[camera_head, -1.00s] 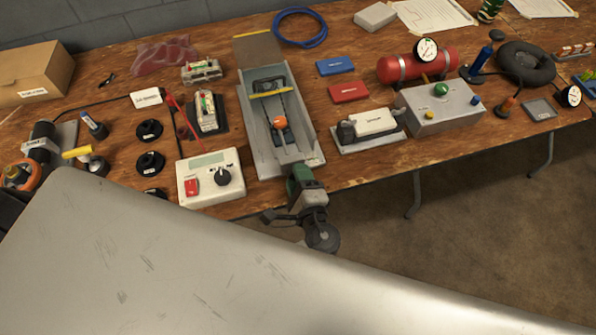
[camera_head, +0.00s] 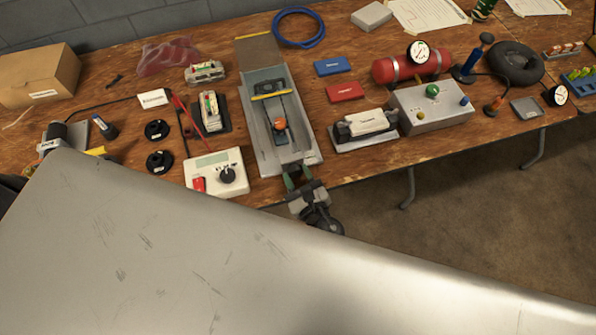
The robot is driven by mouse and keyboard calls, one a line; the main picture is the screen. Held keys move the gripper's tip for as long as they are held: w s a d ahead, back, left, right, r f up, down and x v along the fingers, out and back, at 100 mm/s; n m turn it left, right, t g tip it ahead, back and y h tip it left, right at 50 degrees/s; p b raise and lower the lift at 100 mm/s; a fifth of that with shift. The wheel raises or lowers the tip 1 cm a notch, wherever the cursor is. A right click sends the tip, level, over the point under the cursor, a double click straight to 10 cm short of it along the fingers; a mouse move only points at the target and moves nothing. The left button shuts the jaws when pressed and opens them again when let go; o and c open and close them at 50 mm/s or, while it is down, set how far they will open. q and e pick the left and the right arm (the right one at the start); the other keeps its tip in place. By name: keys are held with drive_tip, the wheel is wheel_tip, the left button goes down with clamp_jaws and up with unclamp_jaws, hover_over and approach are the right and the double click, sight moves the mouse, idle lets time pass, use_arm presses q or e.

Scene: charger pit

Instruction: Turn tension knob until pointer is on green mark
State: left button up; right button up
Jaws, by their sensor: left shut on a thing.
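A long grey metal tray (camera_head: 250,127) lies lengthwise on the bench, its near end at the front edge. Inside it are a dark carriage with a yellow bar (camera_head: 271,96) and a round orange part (camera_head: 279,124). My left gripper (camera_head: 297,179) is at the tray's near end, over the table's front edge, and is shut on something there. I take it to be the tension knob, but jaws and wrist hide it. The pointer and green mark are too small to make out. My right gripper is not in view.
A white meter box (camera_head: 218,165) with a black dial stands left of the tray. A silver block on a plate (camera_head: 365,130) and a grey control box (camera_head: 432,108) stand to the right. A metal surface blocks the lower view.

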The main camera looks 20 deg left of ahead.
use_arm(q)
drive_tip(key=shift+s+f+m+y+p, duration=0.1)
drive_tip(key=shift+m+y+p, duration=0.45)
drive_tip(key=shift+m, duration=1.35)
drive_tip(key=shift+h, duration=0.25)
drive_tip(key=o, duration=0.9)
